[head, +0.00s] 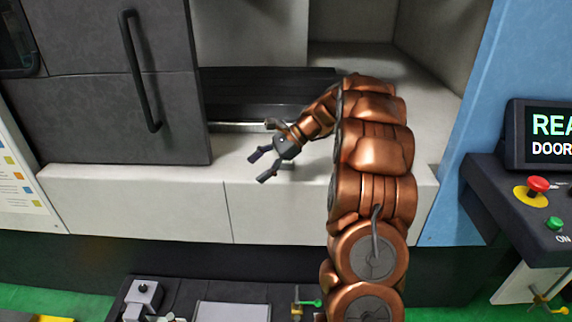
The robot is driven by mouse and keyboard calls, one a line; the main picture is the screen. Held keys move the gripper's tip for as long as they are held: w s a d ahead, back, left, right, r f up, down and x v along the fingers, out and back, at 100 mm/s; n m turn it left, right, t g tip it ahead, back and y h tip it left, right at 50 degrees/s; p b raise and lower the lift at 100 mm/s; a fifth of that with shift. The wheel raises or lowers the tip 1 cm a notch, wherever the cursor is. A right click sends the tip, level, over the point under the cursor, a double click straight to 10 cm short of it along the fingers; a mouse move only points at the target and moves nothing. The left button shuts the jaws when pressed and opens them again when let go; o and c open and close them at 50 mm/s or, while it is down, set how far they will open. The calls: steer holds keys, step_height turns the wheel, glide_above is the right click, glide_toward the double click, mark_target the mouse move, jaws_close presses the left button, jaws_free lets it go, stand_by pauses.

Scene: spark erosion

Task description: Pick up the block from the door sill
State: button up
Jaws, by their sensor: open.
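The door sill (150,190) is the pale ledge running across the front of the machine opening. I cannot make out a block on the part of the sill that shows; my copper arm covers some of the sill at the right. My gripper (258,168) is above the sill, just right of the dark door, with its dark fingers pointing left and down. The fingers are spread apart and nothing shows between them.
The dark door (115,95) with its long handle covers the left of the opening. A blue panel (455,150) and a control box with a red button (537,184) stand at the right. Below, a dark tray (180,288) holds several small fixtures.

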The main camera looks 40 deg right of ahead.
mark_target(285, 161)
steer(key=d+m, duration=0.1)
steer(key=d, duration=0.2)
steer(key=w+d+f+m+t, duration=0.1)
steer(key=d, duration=0.1)
steer(key=w+d+f+m+t, duration=0.1)
steer(key=d, duration=0.2)
steer(key=shift+w+d, duration=0.15)
steer(key=shift+d, duration=0.2)
steer(key=d+f+m+t, duration=0.1)
steer(key=d, duration=0.2)
steer(key=d+f+m, duration=0.1)
steer(key=d, duration=0.3)
steer(key=d+m+t, duration=0.1)
steer(key=d, duration=0.2)
steer(key=shift+d+f+t+y, duration=0.15)
steer(key=shift+f+t+y, duration=0.15)
steer(key=shift+f, duration=0.1)
steer(key=shift+w+p+x, duration=0.2)
steer(key=shift+p+x, duration=1.15)
steer(key=shift+x, duration=2.5)
steer(key=shift+d, duration=0.2)
steer(key=shift+c, duration=0.4)
jaws_close()
